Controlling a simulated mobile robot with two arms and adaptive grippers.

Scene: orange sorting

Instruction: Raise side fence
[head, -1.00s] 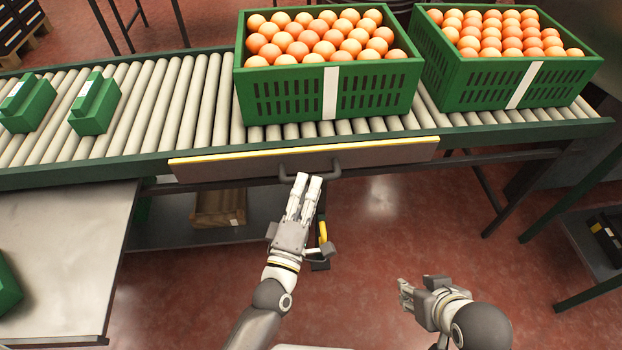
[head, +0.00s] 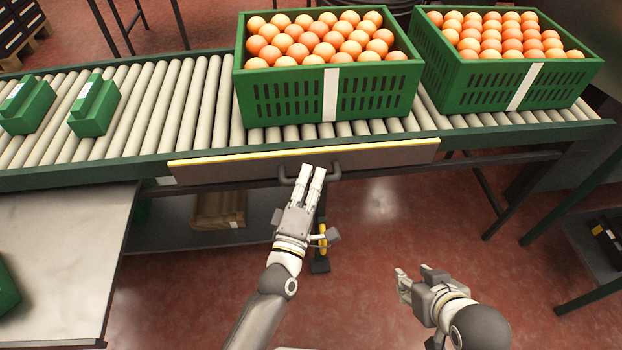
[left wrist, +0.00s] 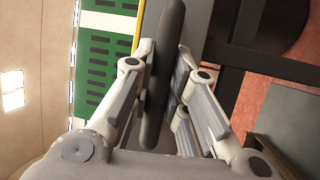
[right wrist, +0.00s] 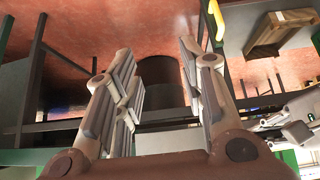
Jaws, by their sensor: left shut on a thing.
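The side fence (head: 390,155) is a long dark panel with a yellow top edge, hanging low along the front of the roller conveyor. Its dark handle (head: 334,172) is on the panel's front. My left gripper (head: 312,170) is at the handle. In the left wrist view its fingers are shut around the dark handle bar (left wrist: 163,70). My right gripper (head: 414,278) is away from the fence, low at the right. In the right wrist view its fingers (right wrist: 153,75) are spread with nothing between them.
Two green crates of oranges (head: 258,105) (head: 468,90) stand on the conveyor rollers (head: 185,105) behind the fence. Smaller green boxes (head: 95,110) sit on the rollers at left. A grey table (head: 60,240) stands at front left. A cardboard box (head: 217,210) lies on a lower shelf.

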